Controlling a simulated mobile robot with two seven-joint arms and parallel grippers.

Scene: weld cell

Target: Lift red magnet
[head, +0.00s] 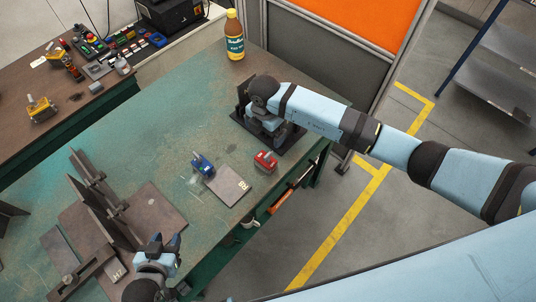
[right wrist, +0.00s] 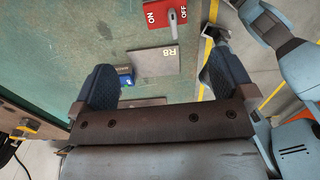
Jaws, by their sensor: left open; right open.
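The red magnet (head: 265,162), a small block, sits on the green table near its right edge. It also shows at the top of the right wrist view (right wrist: 166,16), with ON and OFF lettering and a grey lever. My right gripper (head: 272,130) is above the table, just behind the magnet in the head view. It is open and empty; its two dark fingers (right wrist: 162,70) are apart, and the magnet lies beyond their tips. My left gripper (head: 166,244) is open and empty at the lower left, beside the dark steel fixture.
A grey plate marked R8 (head: 229,185) lies by the magnet, with a blue magnet (head: 203,165) at its corner. Dark angled steel pieces (head: 100,205) stand at left. A bottle (head: 235,38) stands at the far edge.

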